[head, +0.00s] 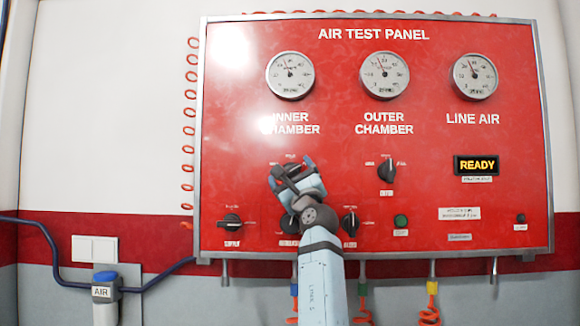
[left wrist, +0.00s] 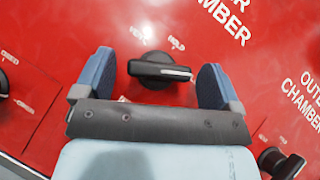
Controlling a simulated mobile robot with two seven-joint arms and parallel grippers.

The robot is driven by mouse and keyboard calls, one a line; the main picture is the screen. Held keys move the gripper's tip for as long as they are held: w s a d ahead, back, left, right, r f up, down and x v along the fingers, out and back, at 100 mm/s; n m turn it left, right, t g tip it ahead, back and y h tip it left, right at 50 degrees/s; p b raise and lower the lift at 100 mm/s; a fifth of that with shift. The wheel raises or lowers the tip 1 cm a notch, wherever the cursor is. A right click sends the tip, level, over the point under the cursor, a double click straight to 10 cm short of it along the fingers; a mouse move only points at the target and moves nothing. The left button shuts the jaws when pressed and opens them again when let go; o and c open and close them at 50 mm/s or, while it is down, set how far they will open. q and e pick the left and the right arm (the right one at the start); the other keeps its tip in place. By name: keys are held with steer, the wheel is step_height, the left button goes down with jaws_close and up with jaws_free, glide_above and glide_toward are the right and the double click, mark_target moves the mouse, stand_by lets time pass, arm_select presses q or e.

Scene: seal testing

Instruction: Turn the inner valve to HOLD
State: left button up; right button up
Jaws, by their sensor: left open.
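The inner valve, a black knob (left wrist: 150,76) on the red panel under the INNER CHAMBER label, shows in the left wrist view. Its bar lies nearly level, with a white mark at its right end. The HOLD label is above and right of it, and another label is above its left side; the white mark does not point straight at HOLD. My left gripper (left wrist: 157,62) is open, with one blue finger on each side of the knob, apparently apart from it. In the head view my left gripper (head: 296,178) covers most of this knob. My right gripper is not in view.
The outer chamber knob (head: 386,170) is to the right. Lower knobs (head: 231,221) (head: 350,222) and a green button (head: 400,221) sit below. Gauges (head: 290,75) are above; a READY display (head: 477,166) is at right. Orange hoses (head: 430,310) hang below the panel.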

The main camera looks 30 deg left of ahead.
arm_select(q)
steer(key=shift+w+a+r, duration=0.25)
steer(key=shift+a+r, duration=0.1)
steer(key=shift+a, duration=0.15)
steer(key=c, duration=0.9)
